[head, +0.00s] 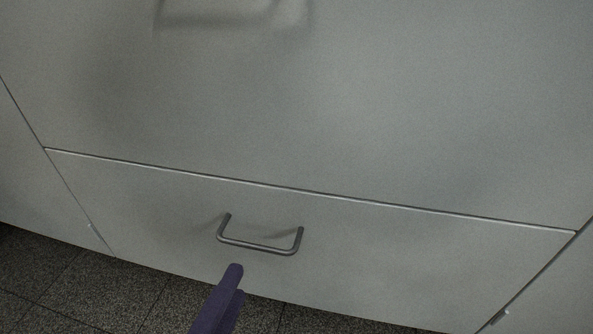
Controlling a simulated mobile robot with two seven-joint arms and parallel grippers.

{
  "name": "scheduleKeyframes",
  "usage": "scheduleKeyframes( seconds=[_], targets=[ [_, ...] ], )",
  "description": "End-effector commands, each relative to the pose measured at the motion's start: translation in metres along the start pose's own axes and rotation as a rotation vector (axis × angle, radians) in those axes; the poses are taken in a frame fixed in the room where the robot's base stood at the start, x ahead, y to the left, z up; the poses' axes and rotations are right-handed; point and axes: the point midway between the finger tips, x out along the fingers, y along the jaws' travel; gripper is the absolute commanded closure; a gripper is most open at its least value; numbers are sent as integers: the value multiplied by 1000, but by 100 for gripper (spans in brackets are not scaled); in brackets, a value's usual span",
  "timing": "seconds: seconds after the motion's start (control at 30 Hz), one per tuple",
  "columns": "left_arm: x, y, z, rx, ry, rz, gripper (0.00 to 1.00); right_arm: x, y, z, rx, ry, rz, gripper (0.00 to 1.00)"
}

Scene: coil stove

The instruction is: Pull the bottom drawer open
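The bottom drawer (380,245) is a wide grey panel low on the stove front, and it looks shut, flush with the panels around it. Its handle (258,246) is a dark grey metal bar bent in a U shape, left of the drawer's middle. My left gripper (236,280) shows as purple fingers coming up from the bottom edge. In the picture its tips lie just below the handle's left half, apart from it. The fingers overlap in this view, so their gap is hidden. My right gripper is not in view.
The large grey oven front (330,110) rises above the drawer, with a blurred handle-like shape at the top. Grey cabinet panels stand close on both sides. The dark tiled floor (110,295) in front is clear where it shows.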

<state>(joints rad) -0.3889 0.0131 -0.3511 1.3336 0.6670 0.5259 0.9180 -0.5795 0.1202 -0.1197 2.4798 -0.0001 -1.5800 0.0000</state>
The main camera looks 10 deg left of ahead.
Motion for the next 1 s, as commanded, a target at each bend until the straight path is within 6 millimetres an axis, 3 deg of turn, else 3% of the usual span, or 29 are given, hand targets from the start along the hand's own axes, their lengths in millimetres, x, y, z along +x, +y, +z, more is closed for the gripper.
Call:
scheduleKeyframes(
  seconds=[0.3,0.5,0.87,1.0],
  targets=[
    [61,-2,0,-1,1,4,61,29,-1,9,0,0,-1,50],
    [84,0,0,0,0,2,61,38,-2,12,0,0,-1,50],
    [89,1,0,2,-2,-1,62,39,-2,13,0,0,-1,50],
    [89,1,0,2,-2,-1,77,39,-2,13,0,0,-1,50]
  ],
)
